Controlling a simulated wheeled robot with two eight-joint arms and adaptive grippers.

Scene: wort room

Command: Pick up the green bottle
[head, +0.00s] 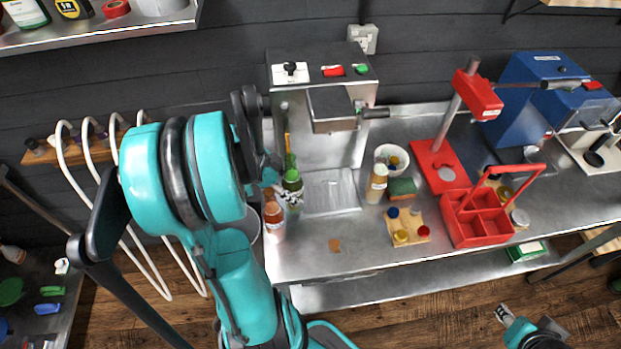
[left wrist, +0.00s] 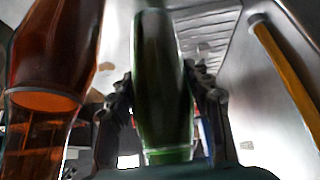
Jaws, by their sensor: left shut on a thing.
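The green bottle (head: 292,188) stands upright at the left end of the steel counter, by the front of the steel machine. In the left wrist view the green bottle (left wrist: 163,85) fills the space between the two dark fingers. My left gripper (head: 272,172) is shut on the bottle and partly hidden behind my teal arm in the head view. I cannot tell whether the bottle's base touches the counter. Part of my right arm shows at the lower right edge, and its jaws are too unclear to judge.
A brown bottle (head: 274,221) stands close beside the green one; it also fills the left of the left wrist view (left wrist: 50,90).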

